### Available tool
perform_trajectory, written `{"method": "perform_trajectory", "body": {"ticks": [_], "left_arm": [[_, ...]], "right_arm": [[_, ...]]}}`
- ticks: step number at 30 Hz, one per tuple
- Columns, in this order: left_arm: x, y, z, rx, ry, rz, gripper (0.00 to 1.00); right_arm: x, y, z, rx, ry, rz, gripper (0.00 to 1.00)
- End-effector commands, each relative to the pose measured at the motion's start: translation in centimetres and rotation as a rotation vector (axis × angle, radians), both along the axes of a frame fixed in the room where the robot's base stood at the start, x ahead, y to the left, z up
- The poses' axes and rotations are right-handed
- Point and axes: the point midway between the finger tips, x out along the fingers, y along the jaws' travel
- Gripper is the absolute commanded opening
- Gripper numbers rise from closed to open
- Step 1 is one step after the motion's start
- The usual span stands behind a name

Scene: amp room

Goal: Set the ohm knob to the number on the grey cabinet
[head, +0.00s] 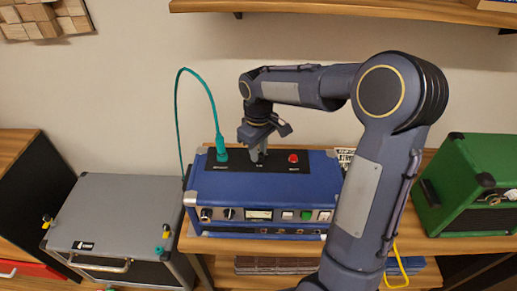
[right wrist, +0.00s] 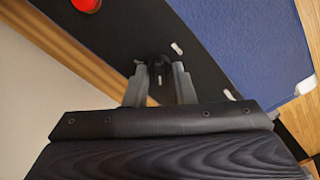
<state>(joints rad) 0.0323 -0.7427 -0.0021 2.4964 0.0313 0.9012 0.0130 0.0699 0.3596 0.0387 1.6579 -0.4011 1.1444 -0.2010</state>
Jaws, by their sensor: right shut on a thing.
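The blue amp (head: 262,187) stands on a wooden shelf with a black panel on its top. My right gripper (head: 258,157) reaches down to the middle of that panel. In the right wrist view its two fingers are shut on a small black knob (right wrist: 160,66), the ohm knob, one finger on either side. A white mark shows close to the knob; its setting cannot be read. The grey cabinet (head: 135,204) stands at the left, with a small black-and-white label (head: 83,245) on its top, too small to read. My left gripper is not in view.
A teal plug (head: 221,154) with a cable stands in the panel left of my gripper. A red button (head: 293,158) is on its right; it also shows in the right wrist view (right wrist: 86,4). A green cabinet (head: 470,180) stands at the right. A wooden wall shelf (head: 360,10) hangs above.

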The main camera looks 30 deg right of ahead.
Motion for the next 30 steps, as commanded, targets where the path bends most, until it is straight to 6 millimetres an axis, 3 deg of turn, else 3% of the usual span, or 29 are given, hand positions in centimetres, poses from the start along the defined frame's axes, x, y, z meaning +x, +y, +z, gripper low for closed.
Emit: {"method": "perform_trajectory", "body": {"ticks": [2, 3, 7, 17, 30], "left_arm": [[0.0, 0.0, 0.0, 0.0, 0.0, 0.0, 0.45], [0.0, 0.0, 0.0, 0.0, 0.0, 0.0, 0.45], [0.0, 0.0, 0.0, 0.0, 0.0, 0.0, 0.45], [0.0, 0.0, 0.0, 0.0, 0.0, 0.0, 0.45], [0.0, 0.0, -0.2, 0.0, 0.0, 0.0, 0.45]], "right_arm": [[0.1, 0.0, 0.1, -0.001, -0.003, 0.0, 0.0], [0.1, 0.0, 0.1, -0.001, -0.003, 0.0, 0.28], [0.0, 0.0, 0.1, -0.001, -0.001, 0.0, 0.43], [0.1, 0.0, 0.5, 0.0, -0.003, -0.001, 0.43], [0.1, 0.0, 7.1, -0.001, -0.004, 0.0, 0.43]]}}
